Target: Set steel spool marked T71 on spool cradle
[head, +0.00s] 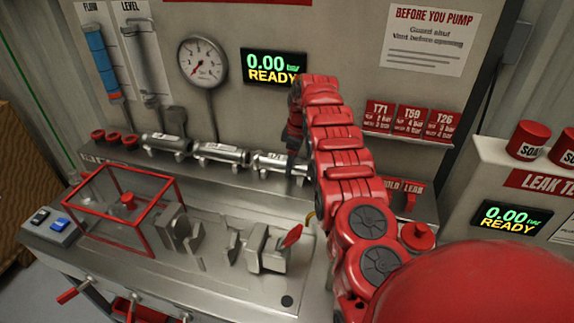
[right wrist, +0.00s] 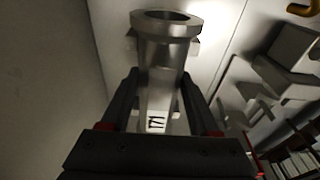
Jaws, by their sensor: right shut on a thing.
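My right gripper (head: 296,150) reaches down to the back ledge at the right end of a steel spool (head: 272,161), the rightmost of three in a row. In the right wrist view my right gripper (right wrist: 160,95) is shut on this flanged steel spool (right wrist: 166,50). Metal blocks on the bench (head: 265,250) look like the spool cradle, but I cannot be sure. My left gripper is not in view.
Two more steel spools, a left one (head: 166,144) and a middle one (head: 220,154), lie on the ledge. A red-framed clear guard (head: 147,240) stands at the bench's left, beside a switch box (head: 52,223). A red-handled lever (head: 291,237) rises by the metal blocks.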

